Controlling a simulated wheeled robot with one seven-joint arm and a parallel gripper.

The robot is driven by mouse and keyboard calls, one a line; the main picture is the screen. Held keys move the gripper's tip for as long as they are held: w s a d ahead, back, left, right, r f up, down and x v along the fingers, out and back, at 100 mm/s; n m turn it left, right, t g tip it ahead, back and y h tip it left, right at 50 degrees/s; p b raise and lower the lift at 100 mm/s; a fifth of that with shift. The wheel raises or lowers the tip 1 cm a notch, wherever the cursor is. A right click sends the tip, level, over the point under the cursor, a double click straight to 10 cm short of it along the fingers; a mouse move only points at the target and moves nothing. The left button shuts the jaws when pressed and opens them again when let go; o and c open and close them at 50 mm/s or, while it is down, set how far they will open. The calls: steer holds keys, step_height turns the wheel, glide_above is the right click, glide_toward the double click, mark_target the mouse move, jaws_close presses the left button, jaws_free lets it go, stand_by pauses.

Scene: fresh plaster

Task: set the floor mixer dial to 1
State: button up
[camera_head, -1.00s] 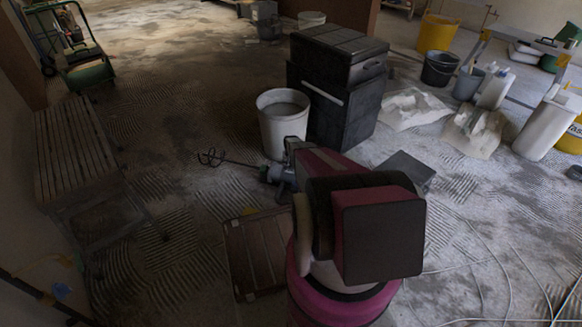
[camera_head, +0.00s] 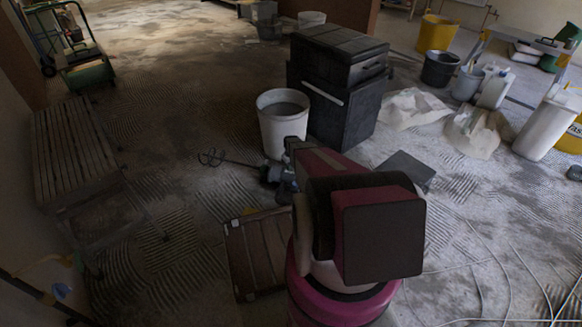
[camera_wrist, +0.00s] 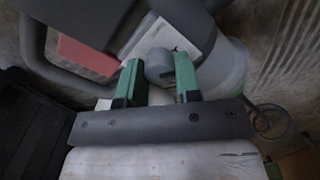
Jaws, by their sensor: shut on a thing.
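The floor mixer (camera_head: 279,177) lies on the floor in the head view, just beyond my arm and partly hidden by it. Its shaft and wire paddle (camera_head: 212,158) stretch out to the left. In the wrist view the mixer's grey body (camera_wrist: 226,68) fills the top. A small round grey dial (camera_wrist: 158,66) on a pale plate sits between the two green fingers of my gripper (camera_wrist: 160,76). The gripper is shut on the dial, one finger on each side. The dial's markings are not readable.
A white bucket (camera_head: 283,140) stands just behind the mixer, with a black cabinet (camera_head: 338,110) to its right. A brown slatted case (camera_head: 255,255) lies on the floor nearer me. A slatted bench (camera_head: 75,150) stands at the left. The ridged floor left of the mixer is mostly clear.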

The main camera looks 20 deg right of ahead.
stand_by(0.4)
steer(key=o, duration=0.9)
steer(key=shift+o, duration=0.2)
steer(key=shift+r, duration=0.1)
step_height(320, 180, up, 11)
